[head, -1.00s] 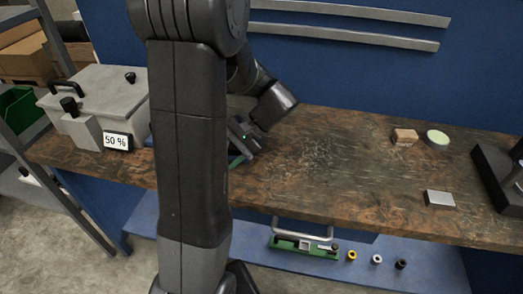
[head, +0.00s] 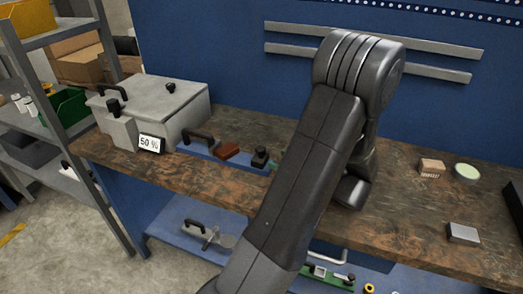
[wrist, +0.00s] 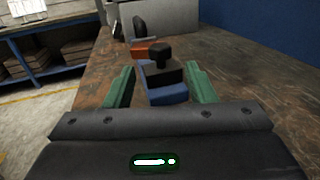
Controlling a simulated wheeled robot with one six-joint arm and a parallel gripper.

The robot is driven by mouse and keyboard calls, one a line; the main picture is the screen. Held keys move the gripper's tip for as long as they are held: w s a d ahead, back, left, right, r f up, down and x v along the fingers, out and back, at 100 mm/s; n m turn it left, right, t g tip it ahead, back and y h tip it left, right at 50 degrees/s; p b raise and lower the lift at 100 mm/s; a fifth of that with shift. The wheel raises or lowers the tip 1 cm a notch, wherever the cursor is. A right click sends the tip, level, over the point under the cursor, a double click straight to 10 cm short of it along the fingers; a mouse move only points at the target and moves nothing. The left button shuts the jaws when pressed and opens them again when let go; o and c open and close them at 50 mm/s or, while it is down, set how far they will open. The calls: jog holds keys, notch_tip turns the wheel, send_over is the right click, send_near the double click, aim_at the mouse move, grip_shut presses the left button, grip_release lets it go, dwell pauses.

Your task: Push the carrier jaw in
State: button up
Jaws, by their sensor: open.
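The blue carrier (head: 200,151) lies on the bench right of the grey box, with a black handle at its left end. A red-brown block (head: 227,151) sits on it. The black carrier jaw (head: 260,158) with a knob stands right of the block, a gap between them in the head view. In the wrist view the jaw (wrist: 163,75) stands ahead on the blue carrier (wrist: 167,97), with the red-brown block (wrist: 148,47) behind it. My gripper (wrist: 160,73) is open, its green fingers either side of the jaw's end; contact cannot be told. My arm mostly hides it in the head view.
The grey box (head: 168,108) with a "50 %" display (head: 150,144) stands left of the carrier. A small wood block (head: 431,168), a pale round dish (head: 466,172) and a metal block (head: 463,233) lie at the right. A shelf below holds other items.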

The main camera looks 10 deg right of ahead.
aim_at(260, 148)
jog(key=x, duration=0.8)
jog(key=shift+w+a+p, duration=0.2)
jog(key=shift+p, duration=0.1)
